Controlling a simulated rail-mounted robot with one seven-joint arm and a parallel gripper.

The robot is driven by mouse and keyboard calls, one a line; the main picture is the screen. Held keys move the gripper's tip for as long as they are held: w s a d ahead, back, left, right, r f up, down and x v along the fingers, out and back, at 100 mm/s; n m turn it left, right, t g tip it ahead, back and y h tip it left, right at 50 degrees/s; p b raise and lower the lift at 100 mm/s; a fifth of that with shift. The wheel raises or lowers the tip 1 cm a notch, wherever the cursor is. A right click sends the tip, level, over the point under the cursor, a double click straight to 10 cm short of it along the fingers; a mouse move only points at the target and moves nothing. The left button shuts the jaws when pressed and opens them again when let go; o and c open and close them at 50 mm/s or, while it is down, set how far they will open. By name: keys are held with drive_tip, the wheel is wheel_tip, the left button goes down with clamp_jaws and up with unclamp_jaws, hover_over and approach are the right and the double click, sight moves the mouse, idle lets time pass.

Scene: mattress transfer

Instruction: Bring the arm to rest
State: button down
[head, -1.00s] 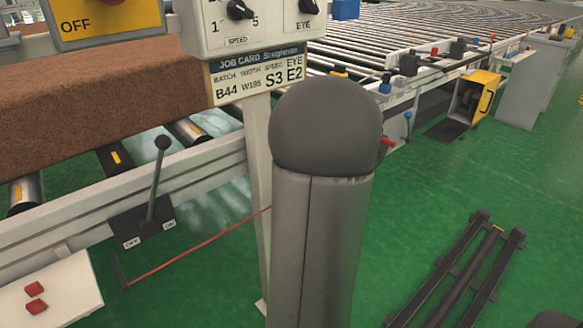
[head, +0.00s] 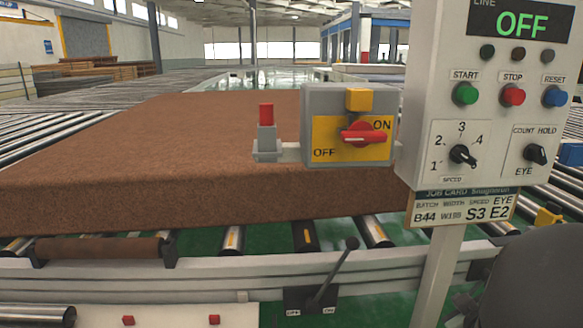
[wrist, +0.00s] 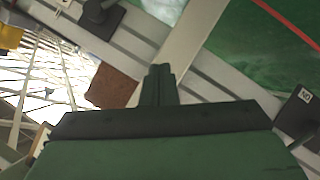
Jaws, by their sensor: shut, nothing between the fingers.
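My gripper (wrist: 158,85) shows in the wrist view as two dark green fingers pressed together, with nothing between them. Pale frame rails, a brown patch and green floor lie behind it. In the head view, a dark grey rounded part of my arm (head: 535,285) fills the lower right corner. I cannot make out the fingers there. The control panel (head: 425,150) stands just above and left of that arm part. Its display (head: 520,22) reads OFF.
A brown mattress block (head: 120,145) lies on the roller conveyor. A switch box (head: 315,120) with a red knob (head: 363,133) stands at its front. A black lever (head: 335,272) rises from the front rail. Green floor shows below the rollers.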

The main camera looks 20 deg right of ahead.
drive_tip(key=w+a+r+m+g+y+p, duration=0.25)
drive_tip(key=a+r+g+p, duration=0.35)
drive_tip(key=a+r+p, duration=1.05)
drive_tip(key=s+a+r+g+y+p, duration=0.2)
drive_tip(key=s+a, duration=0.3)
drive_tip(key=a, duration=0.4)
drive_tip(key=s+a+r+g+y+p, duration=0.2)
drive_tip(key=s+a, duration=0.4)
drive_tip(key=a, duration=0.4)
wheel_tip(320, 180, up, 2)
drive_tip(key=shift+s+r+g+p, duration=0.2)
drive_tip(key=shift+g+p, duration=0.4)
drive_tip(key=shift+p, duration=0.25)
